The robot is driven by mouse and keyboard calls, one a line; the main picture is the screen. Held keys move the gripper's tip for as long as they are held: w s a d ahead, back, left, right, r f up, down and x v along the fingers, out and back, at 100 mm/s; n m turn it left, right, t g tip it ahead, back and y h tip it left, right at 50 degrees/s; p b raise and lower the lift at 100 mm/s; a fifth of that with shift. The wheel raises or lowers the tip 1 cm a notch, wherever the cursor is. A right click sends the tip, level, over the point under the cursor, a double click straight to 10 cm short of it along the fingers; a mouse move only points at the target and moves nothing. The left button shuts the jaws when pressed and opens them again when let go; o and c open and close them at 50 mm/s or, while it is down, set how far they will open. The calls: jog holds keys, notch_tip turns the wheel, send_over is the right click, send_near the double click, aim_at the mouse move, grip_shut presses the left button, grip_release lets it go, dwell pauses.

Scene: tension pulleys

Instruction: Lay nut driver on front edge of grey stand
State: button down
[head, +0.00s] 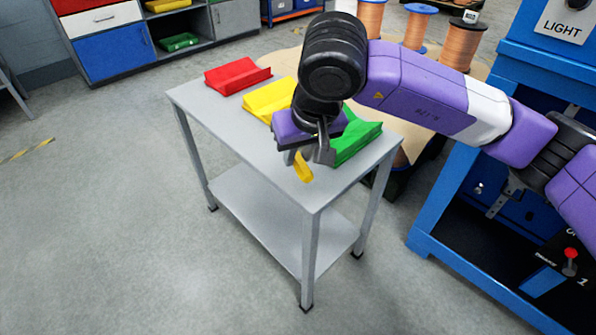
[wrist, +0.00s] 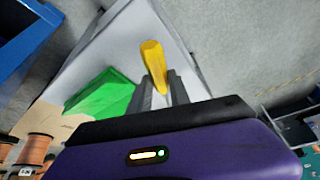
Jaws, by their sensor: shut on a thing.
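My gripper (head: 307,157) is shut on the yellow handle of the nut driver (head: 303,169), over the front part of the grey stand (head: 318,192). In the wrist view the nut driver (wrist: 153,64) sticks out beyond the fingertips (wrist: 161,90), with the grey stand's top (wrist: 105,55) behind it. The head view does not show clearly whether the nut driver touches the top. Its shaft is not seen; the gripper and wrist hide part of it.
Red (head: 238,76), yellow (head: 268,99) and green (head: 356,137) trays stand along the back of the stand, the green one close to my gripper. A blue workbench (head: 436,205) stands at the right. The stand's left front top is bare.

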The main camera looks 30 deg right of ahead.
aim_at(298, 182)
jog(key=shift+f+b, duration=0.65)
jog(key=shift+f, duration=1.4)
jog(key=shift+f, duration=0.25)
jog(key=c, duration=1.2)
grip_release()
jog(key=shift+r, duration=0.1)
jog(key=shift+r, duration=0.1)
jog(key=shift+r, duration=0.2)
jog(key=p+v, duration=0.3)
jog(key=v, duration=0.8)
jog(key=shift+s+r+p, duration=0.25)
jog(key=shift+r+p, duration=0.05)
jog(key=shift+p, duration=0.05)
